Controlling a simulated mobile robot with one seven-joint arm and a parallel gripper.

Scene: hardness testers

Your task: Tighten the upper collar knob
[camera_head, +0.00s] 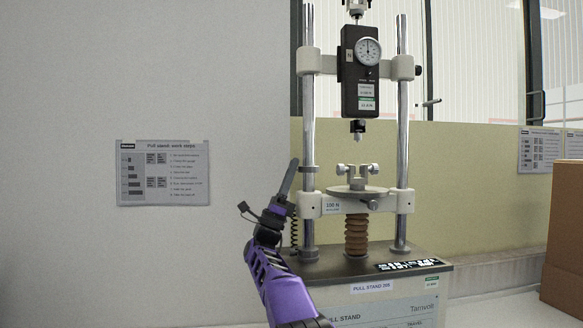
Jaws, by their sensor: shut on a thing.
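The pull stand has two chrome columns. A light collar (309,169) sits around the left column, a little above the lower crosshead. My gripper (293,165) comes up from below with its fingertips at the left side of this collar. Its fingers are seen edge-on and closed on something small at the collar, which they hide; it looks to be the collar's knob. A black knob (418,71) shows at the right end of the upper crosshead (319,62).
The dial force gauge (360,75) hangs between the columns above a round table (352,194). A coil spring (294,232) hangs near my wrist, left of the left column. A wall sheet (163,172) is at left and a brown box (565,240) at right.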

